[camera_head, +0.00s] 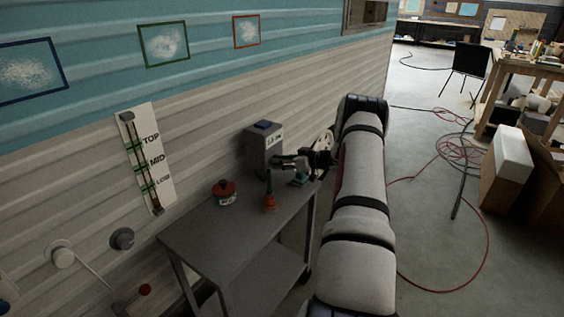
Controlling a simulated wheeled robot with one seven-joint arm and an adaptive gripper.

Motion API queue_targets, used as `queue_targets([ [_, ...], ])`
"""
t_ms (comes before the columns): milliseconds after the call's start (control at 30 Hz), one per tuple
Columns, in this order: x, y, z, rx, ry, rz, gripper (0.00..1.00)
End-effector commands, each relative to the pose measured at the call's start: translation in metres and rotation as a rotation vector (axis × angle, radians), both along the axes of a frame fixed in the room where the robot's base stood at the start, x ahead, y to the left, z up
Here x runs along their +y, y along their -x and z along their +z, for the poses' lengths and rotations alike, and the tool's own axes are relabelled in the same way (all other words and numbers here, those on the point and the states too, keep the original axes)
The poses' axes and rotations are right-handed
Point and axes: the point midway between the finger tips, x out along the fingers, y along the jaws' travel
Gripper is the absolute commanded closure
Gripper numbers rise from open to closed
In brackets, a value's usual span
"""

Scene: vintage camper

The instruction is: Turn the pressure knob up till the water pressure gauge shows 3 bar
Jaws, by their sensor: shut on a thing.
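A grey box (263,147) with a small number display stands at the back of the grey table, against the wall. It looks like the water pressure gauge; its figures are too small to read surely. My gripper (279,162) reaches in from the right with its fingertips at the lower front of this box. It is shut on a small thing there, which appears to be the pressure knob. The fingers hide the knob, so its angle cannot be told.
On the table (222,240) stand a red-lidded pot (225,193), a green cone-shaped thing on an orange base (269,202) and a small green item (299,181) under my gripper. A TOP/MID/LOW level gauge (147,158) and a dark round knob (122,239) are on the wall.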

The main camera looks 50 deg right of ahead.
Motion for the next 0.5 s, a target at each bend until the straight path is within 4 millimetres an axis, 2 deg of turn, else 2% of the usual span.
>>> queue_targets([
  [500,-0.0003,-0.0005,-0.0004,0.006,-0.092,-0.001,0.95],
])
